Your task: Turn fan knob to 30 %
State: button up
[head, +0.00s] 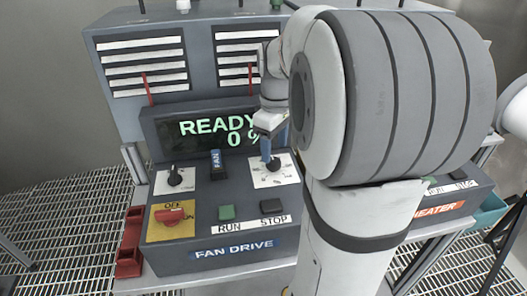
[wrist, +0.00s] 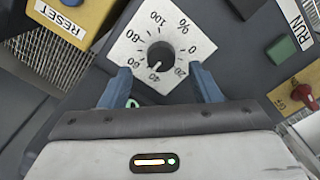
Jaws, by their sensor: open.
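The fan knob is a dark round knob (wrist: 160,56) on a white dial plate marked 0 to 100 %. Its white pointer mark appears to aim near the 40 in the wrist view. In the head view the dial plate (head: 284,178) sits on the right of the fan drive panel, with the knob partly hidden by my gripper (head: 271,160). In the wrist view my gripper (wrist: 160,70) is open, with one blue finger on each side of the knob; I cannot tell whether they touch it. The display (head: 215,130) reads "READY" and "0 %".
My arm covers much of the right side.

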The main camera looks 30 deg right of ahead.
aim_at(274, 161)
jog(key=shift+f, duration=1.95)
